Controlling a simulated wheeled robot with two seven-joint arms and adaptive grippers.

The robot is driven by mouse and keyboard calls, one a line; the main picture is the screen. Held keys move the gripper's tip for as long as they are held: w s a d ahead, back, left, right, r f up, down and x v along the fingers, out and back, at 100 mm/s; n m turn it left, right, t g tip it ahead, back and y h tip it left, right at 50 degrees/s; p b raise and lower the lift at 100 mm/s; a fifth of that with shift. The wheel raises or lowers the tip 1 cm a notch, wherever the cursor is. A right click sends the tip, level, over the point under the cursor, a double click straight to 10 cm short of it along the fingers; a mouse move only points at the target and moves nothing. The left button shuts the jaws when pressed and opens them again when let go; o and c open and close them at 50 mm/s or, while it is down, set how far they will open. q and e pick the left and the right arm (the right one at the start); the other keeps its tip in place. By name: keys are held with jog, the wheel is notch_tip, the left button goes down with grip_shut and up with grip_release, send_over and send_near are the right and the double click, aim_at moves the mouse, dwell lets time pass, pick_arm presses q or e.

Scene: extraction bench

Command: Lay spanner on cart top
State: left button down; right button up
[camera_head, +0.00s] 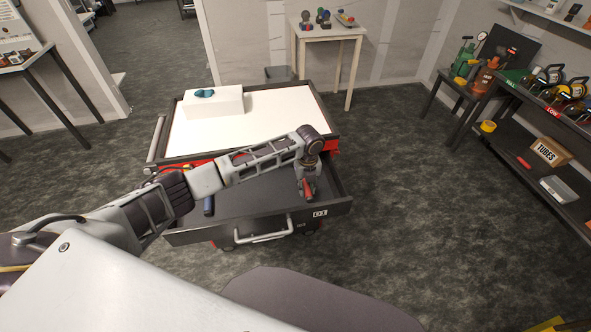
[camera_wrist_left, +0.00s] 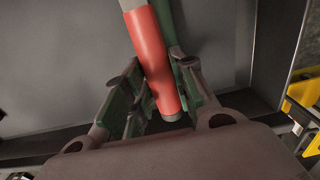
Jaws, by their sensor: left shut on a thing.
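My left gripper (camera_head: 307,192) is down over the open drawer (camera_head: 262,196) of the cart, near its right end. It is shut on a red-handled tool, taken to be the spanner; its red grip (camera_wrist_left: 152,50) lies between the fingers in the left wrist view, with a pale shaft running out of the top of the picture. The tool's head is not visible. I cannot tell whether the tool touches the drawer floor. The white cart top (camera_head: 285,115) is behind the drawer, with broad bare areas. My right gripper is not in view.
A white box (camera_head: 214,103) with a blue item (camera_head: 204,92) on it stands at the cart top's back left. A blue-handled thing (camera_head: 208,205) lies in the drawer's left part. A small table (camera_head: 327,33) stands behind the cart; a loaded bench (camera_head: 519,130) stands right.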

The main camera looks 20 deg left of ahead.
pick_arm(q)
jog(key=shift+s+a, duration=0.1)
jog(key=shift+s+a+r+n, duration=0.1)
jog(key=shift+s+r+n, duration=0.15)
jog(key=shift+n, duration=0.65)
jog(key=shift+s+a+r+n, duration=0.1)
jog(key=shift+s+r+n, duration=0.1)
jog(key=shift+n, duration=0.7)
jog(key=n, duration=0.1)
jog(key=s+n, duration=0.1)
jog(key=r+n, duration=0.1)
jog(key=n, duration=0.1)
jog(key=shift+s+a, duration=0.15)
jog(key=shift+a, duration=0.2)
jog(key=s+a+r+n, duration=0.2)
jog(key=s+r+n, duration=0.1)
jog(key=n, duration=0.7)
jog(key=s+a+r+n, duration=0.2)
jog(key=s+r+n, duration=0.1)
jog(key=n, duration=0.7)
jog(key=shift+a, duration=0.25)
jog(key=shift+a+r+n, duration=0.15)
jog(key=shift+n, duration=0.65)
